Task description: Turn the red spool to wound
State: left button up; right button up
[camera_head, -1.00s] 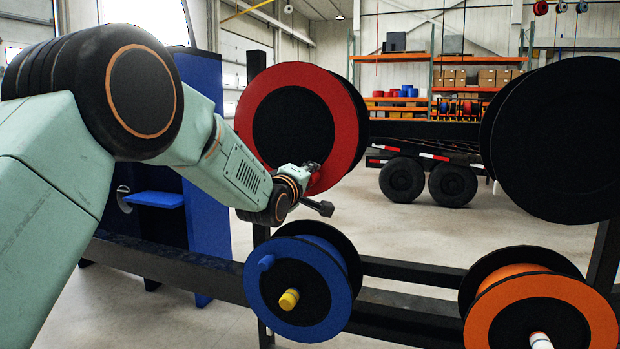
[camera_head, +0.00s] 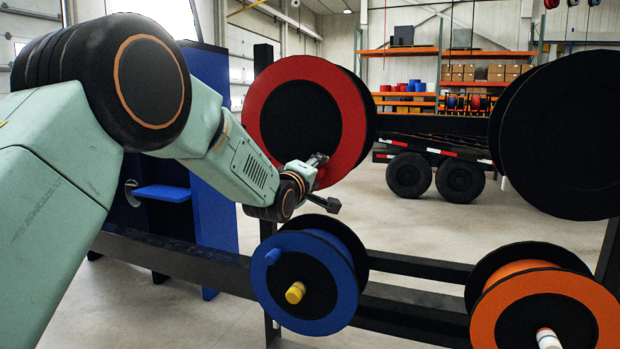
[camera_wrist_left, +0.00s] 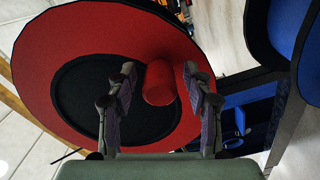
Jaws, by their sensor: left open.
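The red spool (camera_head: 350,118) is mounted upright on the dark rack at the upper middle, a red rim around a black centre. In the left wrist view the red spool (camera_wrist_left: 50,50) fills the left and middle, and its red handle (camera_wrist_left: 159,84) stands out between my fingers. My left gripper (camera_head: 328,180) is in front of the spool's lower right rim. In the left wrist view my left gripper (camera_wrist_left: 157,92) is open, with one finger on each side of the handle; I cannot tell whether either touches it. My right gripper is not in view.
A blue spool (camera_head: 346,290) with a yellow hub hangs just below my left gripper. An orange spool (camera_head: 482,325) is at the lower right, a black spool (camera_head: 570,130) above it. Dark rack rails (camera_head: 415,313) run between them. A blue cabinet (camera_head: 215,130) stands behind my left arm.

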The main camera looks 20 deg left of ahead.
pick_arm(q)
jog(key=s, duration=1.2)
jog(key=shift+w+a, duration=0.1)
jog(key=shift+a, duration=0.05)
jog(key=shift+r, duration=0.1)
